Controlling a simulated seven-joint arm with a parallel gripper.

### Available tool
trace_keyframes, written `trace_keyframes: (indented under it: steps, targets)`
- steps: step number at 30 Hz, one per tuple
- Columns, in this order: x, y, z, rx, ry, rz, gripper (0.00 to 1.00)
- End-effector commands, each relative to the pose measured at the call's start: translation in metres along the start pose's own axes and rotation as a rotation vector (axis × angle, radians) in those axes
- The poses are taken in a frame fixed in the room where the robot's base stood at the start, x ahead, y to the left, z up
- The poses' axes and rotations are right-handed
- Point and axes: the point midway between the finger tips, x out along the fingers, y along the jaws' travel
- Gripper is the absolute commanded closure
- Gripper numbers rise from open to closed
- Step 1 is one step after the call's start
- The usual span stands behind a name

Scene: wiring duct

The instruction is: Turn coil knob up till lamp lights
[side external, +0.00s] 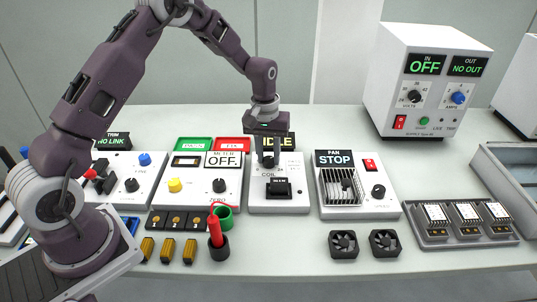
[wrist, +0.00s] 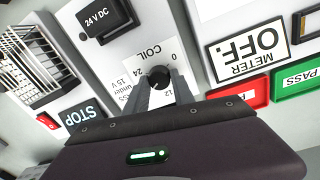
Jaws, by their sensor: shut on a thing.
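The coil knob (wrist: 159,77) is a round black knob on the white coil panel, in the middle of the wrist view. My gripper (wrist: 160,82) points down at the panel with a finger on each side of the knob, shut on it. In the side external view my gripper (side external: 268,160) is over the upper part of the coil panel (side external: 280,205), and the knob (side external: 268,161) shows between the fingers. A display reading IDLE (side external: 279,142) stands behind the gripper, partly hidden by it. I cannot make out a lit lamp on the panel.
The meter panel reading OFF (side external: 226,160) is left of the coil panel. The fan panel reading STOP (side external: 335,159) is to its right. A black 24 V DC block (wrist: 103,24) sits on the coil panel. A supply box (side external: 425,80) stands at the back right.

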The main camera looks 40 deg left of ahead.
Motion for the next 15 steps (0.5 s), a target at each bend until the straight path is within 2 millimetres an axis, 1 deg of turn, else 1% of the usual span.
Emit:
trace_keyframes:
  steps: [5, 15]
  targets:
    - [-0.0001, 0.0003, 0.0000, 0.076, -0.005, 0.000, 1.00]
    - [0.0001, 0.0005, -0.0002, 0.318, -0.018, 0.000, 1.00]
